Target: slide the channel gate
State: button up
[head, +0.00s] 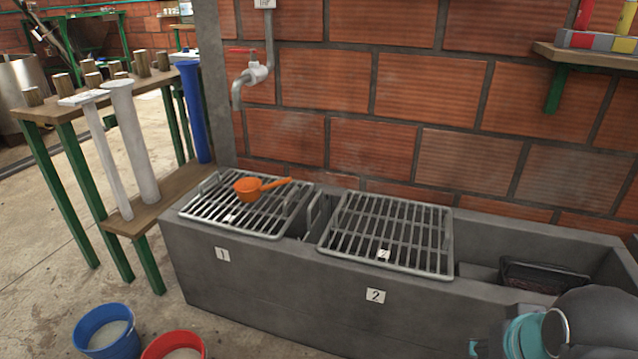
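A grey concrete trough (270,283) runs along the brick wall, with compartments labelled 1 and 2. A metal grate (262,232) covers compartment 1 and another grate (385,262) covers compartment 2. In the gap between the grates stands a thin upright metal piece (313,212); it may be the channel gate, but I cannot tell for sure. Its lower part is hidden in the trough. Part of my arm shows at the bottom right, over the trough's right end. My gripper is not in view.
An orange scoop (248,188) lies on grate 1. A tap (256,72) hangs above. A dark crate (540,277) sits in the trough's open right part. A blue bucket (104,333) and a red bucket (173,346) stand in front. A wooden rack (160,205) stands left.

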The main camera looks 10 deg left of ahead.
aim_at(315, 230)
jog(key=u, duration=0.55)
jog(key=i, duration=0.95)
jog(key=u, duration=0.75)
